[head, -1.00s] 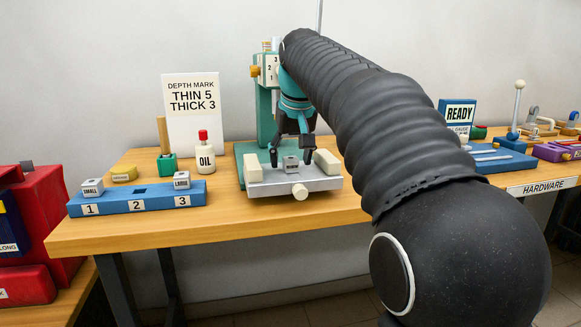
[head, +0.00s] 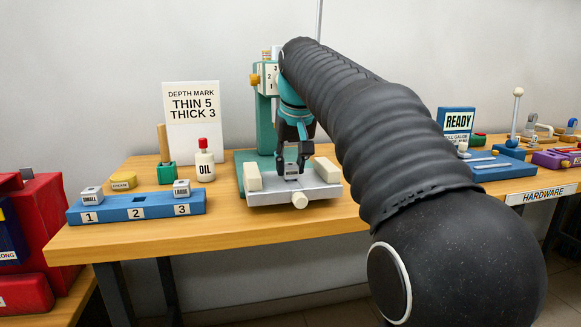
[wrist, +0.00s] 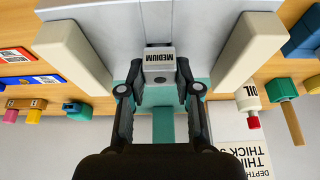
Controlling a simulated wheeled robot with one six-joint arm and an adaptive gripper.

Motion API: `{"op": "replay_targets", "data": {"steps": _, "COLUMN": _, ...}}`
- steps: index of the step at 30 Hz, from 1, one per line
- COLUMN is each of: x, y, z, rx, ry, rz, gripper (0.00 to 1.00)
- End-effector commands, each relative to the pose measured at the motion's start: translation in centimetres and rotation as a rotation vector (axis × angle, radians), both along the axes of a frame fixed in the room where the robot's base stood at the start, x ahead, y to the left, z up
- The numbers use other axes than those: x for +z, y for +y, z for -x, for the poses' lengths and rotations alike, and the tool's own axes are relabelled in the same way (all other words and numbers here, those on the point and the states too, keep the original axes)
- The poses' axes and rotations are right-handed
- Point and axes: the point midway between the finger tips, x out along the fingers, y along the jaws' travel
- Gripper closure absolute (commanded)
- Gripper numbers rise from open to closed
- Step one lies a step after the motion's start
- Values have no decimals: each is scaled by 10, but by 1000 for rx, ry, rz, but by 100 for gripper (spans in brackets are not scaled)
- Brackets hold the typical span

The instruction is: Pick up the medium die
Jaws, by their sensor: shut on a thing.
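The medium die (wrist: 159,58) is a small grey block whose label reads MEDIUM, upside down in the wrist view. In the head view the die (head: 291,171) is between the white jaws of the grey vise on the teal press (head: 264,122). My gripper (wrist: 158,82) is shut on the die, one finger on each side. In the head view my gripper (head: 292,160) points down from above, and its fingers partly hide the die. I cannot tell whether the die still touches the vise bed.
A blue rack (head: 137,210) holds the small die (head: 91,194) over 1 and the large die (head: 181,188) over 3; slot 2 is empty. White vise jaws (head: 252,177) flank my gripper. An oil bottle (head: 204,163) stands left of the press.

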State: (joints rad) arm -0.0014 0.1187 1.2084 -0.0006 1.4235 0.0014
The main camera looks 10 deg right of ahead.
Motion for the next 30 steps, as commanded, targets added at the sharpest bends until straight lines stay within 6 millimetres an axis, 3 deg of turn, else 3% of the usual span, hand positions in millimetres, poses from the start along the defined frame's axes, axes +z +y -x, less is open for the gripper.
{"op": "replay_targets", "data": {"steps": 9, "x": 36, "y": 0, "z": -1, "rx": 0, "ry": -5, "rz": 0, "gripper": 100}}
{"op": "replay_targets", "data": {"steps": 21, "x": 86, "y": -81, "z": 25, "rx": -5, "ry": -4, "rz": 0, "gripper": 100}}
{"op": "replay_targets", "data": {"steps": 30, "x": 104, "y": -108, "z": 35, "rx": -2, "ry": -3, "rz": 0, "gripper": 100}}
